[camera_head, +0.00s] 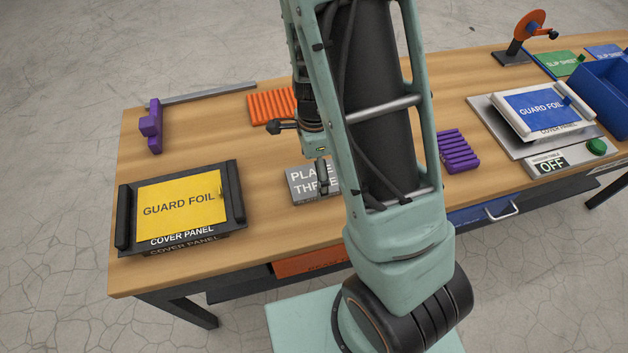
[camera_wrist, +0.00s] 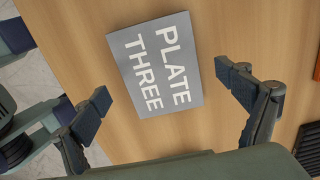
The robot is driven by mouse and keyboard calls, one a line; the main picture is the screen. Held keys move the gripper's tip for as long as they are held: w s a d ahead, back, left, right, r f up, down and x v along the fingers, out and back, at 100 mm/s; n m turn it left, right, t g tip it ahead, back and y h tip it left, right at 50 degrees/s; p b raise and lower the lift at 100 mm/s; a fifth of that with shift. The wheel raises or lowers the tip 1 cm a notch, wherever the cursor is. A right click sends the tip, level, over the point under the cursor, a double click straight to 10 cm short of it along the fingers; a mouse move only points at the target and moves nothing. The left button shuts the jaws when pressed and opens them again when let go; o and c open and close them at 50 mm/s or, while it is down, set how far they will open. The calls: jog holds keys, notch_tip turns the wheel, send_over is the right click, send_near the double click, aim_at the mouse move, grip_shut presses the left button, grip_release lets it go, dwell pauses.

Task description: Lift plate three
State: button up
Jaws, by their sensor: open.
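Plate three (camera_head: 301,184) is a flat grey plate with white lettering, lying on the wooden table. In the head view my arm hides its right part. In the wrist view the plate (camera_wrist: 155,65) shows whole, lying at a slant. My gripper (camera_head: 323,185) is above the plate in the head view. In the wrist view its two fingers (camera_wrist: 168,88) are wide apart, one to the lower left and one to the right of the plate. The gripper is open and empty, and I see no contact with the plate.
A black tray (camera_head: 122,215) with a yellow guard foil (camera_head: 180,199) stands at the left. A purple block (camera_head: 150,127) and orange ribbed piece (camera_head: 270,107) lie behind. A purple ribbed piece (camera_head: 458,151) and a blue foil panel (camera_head: 541,108) are at right. Bare wood surrounds the plate.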

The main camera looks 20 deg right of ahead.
notch_tip(320, 180, down, 2)
jog(key=shift+f, duration=0.1)
jog(key=c, duration=2)
